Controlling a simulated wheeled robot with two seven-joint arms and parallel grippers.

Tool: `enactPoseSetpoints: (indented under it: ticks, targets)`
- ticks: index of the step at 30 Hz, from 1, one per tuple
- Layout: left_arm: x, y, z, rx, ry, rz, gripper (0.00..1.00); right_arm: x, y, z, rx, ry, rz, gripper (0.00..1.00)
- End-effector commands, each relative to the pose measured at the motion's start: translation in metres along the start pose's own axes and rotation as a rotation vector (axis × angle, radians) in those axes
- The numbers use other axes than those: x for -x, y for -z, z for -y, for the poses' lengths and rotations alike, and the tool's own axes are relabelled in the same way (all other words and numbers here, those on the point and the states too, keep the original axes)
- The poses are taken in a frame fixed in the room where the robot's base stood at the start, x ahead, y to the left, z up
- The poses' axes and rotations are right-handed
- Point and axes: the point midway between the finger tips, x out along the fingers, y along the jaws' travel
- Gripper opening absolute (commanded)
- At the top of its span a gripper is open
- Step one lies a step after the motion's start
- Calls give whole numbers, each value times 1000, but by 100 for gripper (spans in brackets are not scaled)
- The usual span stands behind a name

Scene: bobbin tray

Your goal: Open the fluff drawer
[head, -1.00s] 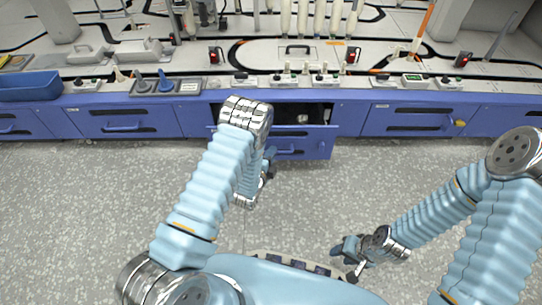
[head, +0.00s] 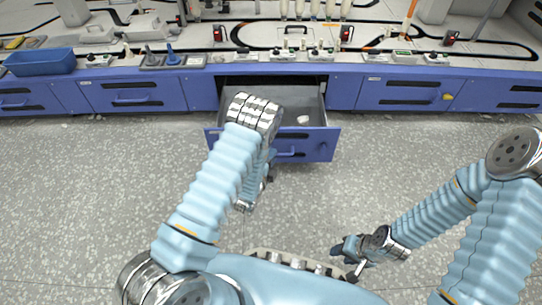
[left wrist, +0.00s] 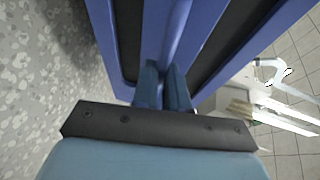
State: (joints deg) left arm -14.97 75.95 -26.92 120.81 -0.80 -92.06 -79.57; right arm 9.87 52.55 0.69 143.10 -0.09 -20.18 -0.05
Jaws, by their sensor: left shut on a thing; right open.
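The fluff drawer (head: 313,148) is a blue-fronted drawer in the middle of the bench, pulled well out, with its grey inside and a small white thing (head: 303,119) showing. Its blue handle (head: 291,154) is on the front. My left gripper (left wrist: 163,80) is shut on the blue bar handle (left wrist: 177,35) in the left wrist view. In the head view my left arm covers the left part of the drawer, and the left fingertips are mostly hidden behind it. My right gripper (head: 342,258) is open and empty, low over the floor, away from the drawer.
Closed blue drawers stand to the left (head: 130,97) and right (head: 410,95) of the open one. The bench top above holds a blue bin (head: 40,62), switch boxes and several bobbins. The speckled floor in front is clear.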

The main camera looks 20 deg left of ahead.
Motion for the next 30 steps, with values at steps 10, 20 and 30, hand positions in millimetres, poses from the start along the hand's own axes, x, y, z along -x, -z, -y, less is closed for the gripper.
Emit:
enactPoseSetpoints:
  ticks: [10,20,30]
  targets:
    - [0,0,-1,0,-2,1,16,0,0,0,0,0,0,43]
    - [0,0,0,0,-1,1,38,0,0,0,0,0,0,43]
    - [32,0,1,0,-5,1,38,7,0,3,0,0,2,43]
